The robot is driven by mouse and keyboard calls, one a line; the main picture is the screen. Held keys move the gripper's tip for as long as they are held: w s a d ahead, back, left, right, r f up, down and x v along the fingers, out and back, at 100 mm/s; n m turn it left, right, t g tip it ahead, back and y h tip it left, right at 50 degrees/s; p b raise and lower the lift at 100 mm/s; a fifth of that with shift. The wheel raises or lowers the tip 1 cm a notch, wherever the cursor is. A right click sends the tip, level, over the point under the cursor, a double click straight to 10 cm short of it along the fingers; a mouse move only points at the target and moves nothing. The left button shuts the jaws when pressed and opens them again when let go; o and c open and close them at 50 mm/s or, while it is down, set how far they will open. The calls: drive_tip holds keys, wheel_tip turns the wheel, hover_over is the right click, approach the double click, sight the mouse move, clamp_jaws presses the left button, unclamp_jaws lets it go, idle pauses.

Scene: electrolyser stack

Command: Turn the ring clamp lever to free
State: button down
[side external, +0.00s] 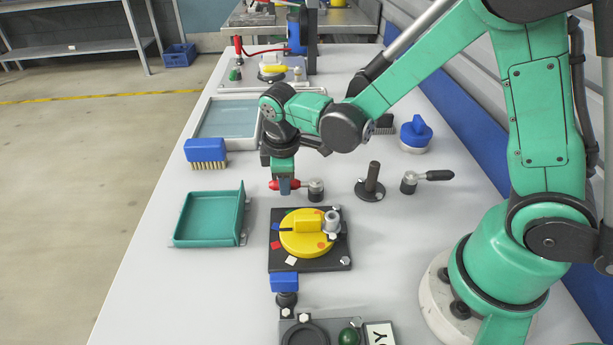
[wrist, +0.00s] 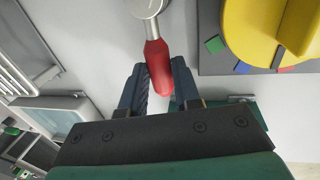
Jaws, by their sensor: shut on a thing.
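A lever with a red grip (side external: 300,184) sticks out to the left from a small grey round post (side external: 316,190) on the table. My gripper (side external: 285,187) points down over the red grip, with its fingers on either side of it. In the wrist view, the red grip (wrist: 158,62) lies between the two blue-grey fingers (wrist: 159,85), and the grey hub (wrist: 146,7) is at the top edge. A second lever with a black grip (side external: 434,175) stands to the right, apart from my gripper. No label shows which lever is the ring clamp's.
A yellow dial (side external: 305,244) on a black plate sits in front of the red lever. A dark upright post (side external: 372,180) stands to its right. A green tray (side external: 208,220) and a blue brush (side external: 205,150) lie left. Bare table lies between the tray and the dial plate.

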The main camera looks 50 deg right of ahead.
idle(0.7)
drive_tip(key=m, duration=0.1)
drive_tip(key=w+d+m, duration=0.1)
drive_tip(key=m, duration=0.2)
drive_tip(key=shift+w+d+m+g, duration=0.2)
drive_tip(key=shift+d+m+g, duration=0.1)
drive_tip(key=shift+d+g, duration=0.1)
drive_tip(key=m, duration=0.1)
drive_tip(key=d+m, duration=0.1)
drive_tip(key=m, duration=0.1)
drive_tip(key=d+m, duration=0.1)
drive_tip(key=shift+w+m+g+h, duration=0.3)
drive_tip(key=shift+g, duration=0.1)
drive_tip(key=d+m, duration=0.1)
drive_tip(key=m, duration=0.1)
drive_tip(key=d+m, duration=0.1)
drive_tip(key=m, duration=0.1)
drive_tip(key=shift+s+d+g, duration=0.15)
drive_tip(key=shift+g, duration=0.25)
drive_tip(key=shift+s+d+m+g, duration=0.25)
drive_tip(key=shift+d+m, duration=0.2)
drive_tip(key=shift+m, duration=0.75)
drive_tip(key=shift+s+d+m+g, duration=0.15)
drive_tip(key=shift+s+d+m, duration=0.25)
drive_tip(key=shift+m, duration=0.8)
drive_tip(key=shift+d, duration=0.1)
drive_tip(key=c, duration=0.6)
unclamp_jaws()
drive_tip(key=shift+r, duration=0.1)
